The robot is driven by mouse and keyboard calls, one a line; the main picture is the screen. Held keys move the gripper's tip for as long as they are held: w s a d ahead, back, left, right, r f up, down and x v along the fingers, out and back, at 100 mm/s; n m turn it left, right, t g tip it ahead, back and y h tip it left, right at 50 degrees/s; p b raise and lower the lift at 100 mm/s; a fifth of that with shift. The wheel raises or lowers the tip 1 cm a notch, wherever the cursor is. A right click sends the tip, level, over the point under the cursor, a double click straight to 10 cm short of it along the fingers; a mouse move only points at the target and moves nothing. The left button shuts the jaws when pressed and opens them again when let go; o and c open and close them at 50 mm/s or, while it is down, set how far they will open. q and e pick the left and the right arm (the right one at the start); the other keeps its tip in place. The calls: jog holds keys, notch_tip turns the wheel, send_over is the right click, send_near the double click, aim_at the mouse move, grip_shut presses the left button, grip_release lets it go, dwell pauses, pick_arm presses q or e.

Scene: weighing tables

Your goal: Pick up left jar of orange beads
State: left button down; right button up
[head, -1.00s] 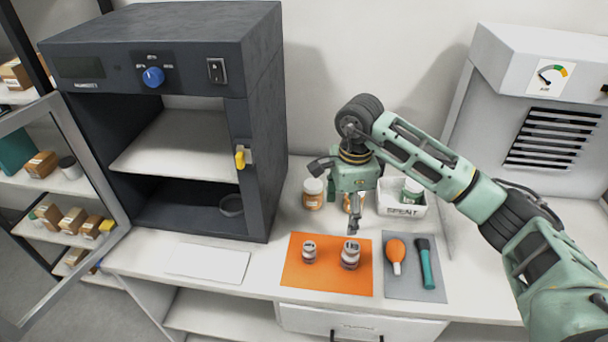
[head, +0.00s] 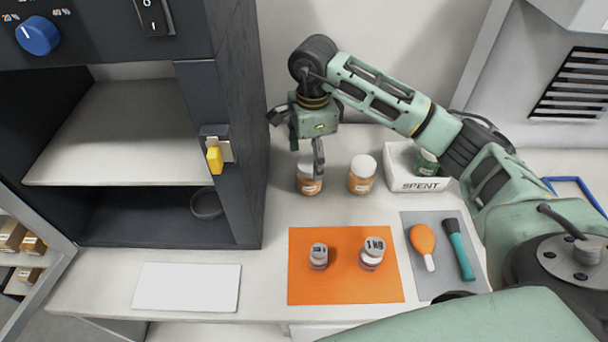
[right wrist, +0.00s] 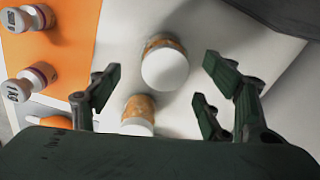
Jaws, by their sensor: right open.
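The left jar of orange beads (head: 309,182), with a white lid, stands upright on the table in the head view. The right jar of orange beads (head: 362,176) stands beside it. My right gripper (head: 308,152) is open just above the left jar and partly hides its lid. In the right wrist view the left jar (right wrist: 165,66) shows lid-on, between the open fingers of my right gripper (right wrist: 157,90), which hold nothing. The right jar (right wrist: 138,113) lies lower in that view. My left gripper is not in view.
The SPENT tray (head: 418,184) with a green jar (head: 427,162) stands to the right. An orange mat (head: 345,290) with two weights lies in front, beside a grey mat (head: 425,285) with a brush and an orange-bulbed tool. A dark oven (head: 235,120) stands open at left.

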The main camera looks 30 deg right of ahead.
aim_at(309, 163)
jog(key=shift+w+f, duration=0.2)
jog(key=shift+f, duration=0.35)
jog(key=shift+w+f, duration=0.2)
jog(key=shift+w, duration=0.05)
jog(key=shift+f, duration=0.8)
jog(key=shift+s+f+p, duration=0.1)
jog(key=shift+f+p, duration=0.2)
jog(key=shift+f, duration=0.1)
notch_tip(309, 163, down, 4)
jog(key=shift+s+a+f+p, duration=0.15)
jog(key=shift+f+p, duration=0.1)
jog(key=shift+p, duration=0.75)
jog(key=shift+f, duration=0.25)
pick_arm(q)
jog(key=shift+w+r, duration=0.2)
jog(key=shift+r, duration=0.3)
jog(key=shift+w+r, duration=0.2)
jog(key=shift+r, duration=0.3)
pick_arm(e)
jog(key=shift+c, duration=0.4)
jog(key=c, duration=1.3)
